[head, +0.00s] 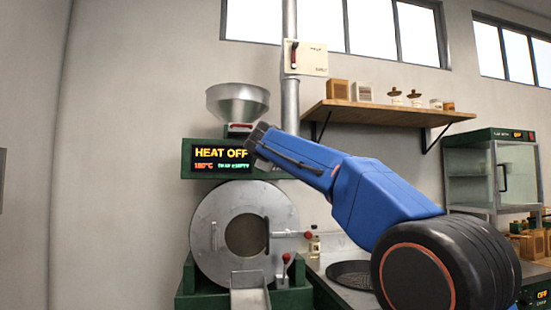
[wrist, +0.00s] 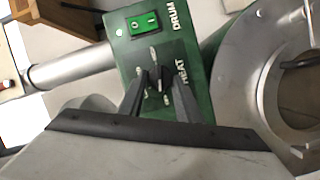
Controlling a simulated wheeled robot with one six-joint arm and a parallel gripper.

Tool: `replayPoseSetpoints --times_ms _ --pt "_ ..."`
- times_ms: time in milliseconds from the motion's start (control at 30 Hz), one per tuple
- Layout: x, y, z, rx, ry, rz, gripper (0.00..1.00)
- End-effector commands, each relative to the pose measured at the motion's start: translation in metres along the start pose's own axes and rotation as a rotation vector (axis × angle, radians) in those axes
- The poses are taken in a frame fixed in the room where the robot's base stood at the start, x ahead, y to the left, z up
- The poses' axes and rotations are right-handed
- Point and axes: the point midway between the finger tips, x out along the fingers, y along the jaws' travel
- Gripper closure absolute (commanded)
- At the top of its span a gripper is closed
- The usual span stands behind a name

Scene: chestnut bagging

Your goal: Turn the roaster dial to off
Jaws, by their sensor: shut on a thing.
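The green roaster has a drum front (head: 205,225) and a display (head: 220,158) above it reading HEAT OFF in the head view. In the wrist view, the green control panel (wrist: 122,52) carries a dial (wrist: 158,76) beside the word HEAT. My gripper (wrist: 160,84) is shut on this dial, its two dark fingers on either side. The fingers hide much of the dial, so its exact pointer angle is hard to tell. In the head view, my blue arm reaches to the display's right end and hides the dial and the fingertips.
A green rocker switch (wrist: 143,23) marked DRUM sits close to the dial. A steel hopper (head: 237,103) stands on top of the roaster, and red-knobbed levers (head: 286,258) stick out at its front. A wooden shelf (head: 390,112) and a glass cabinet (head: 465,175) are at the right.

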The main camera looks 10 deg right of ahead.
Motion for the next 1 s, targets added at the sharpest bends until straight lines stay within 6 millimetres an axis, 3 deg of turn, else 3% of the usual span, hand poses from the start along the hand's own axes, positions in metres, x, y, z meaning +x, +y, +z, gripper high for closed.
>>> replayPoseSetpoints --times_ms 400,967,1000 --pt "0.0005 -0.0033 0.0007 -0.19 0.014 0.064 0.91" --pt "0.0006 -0.0033 0.0009 -0.219 0.016 0.074 0.91" --pt "0.0006 -0.0033 0.0009 -0.219 0.016 0.074 0.66"
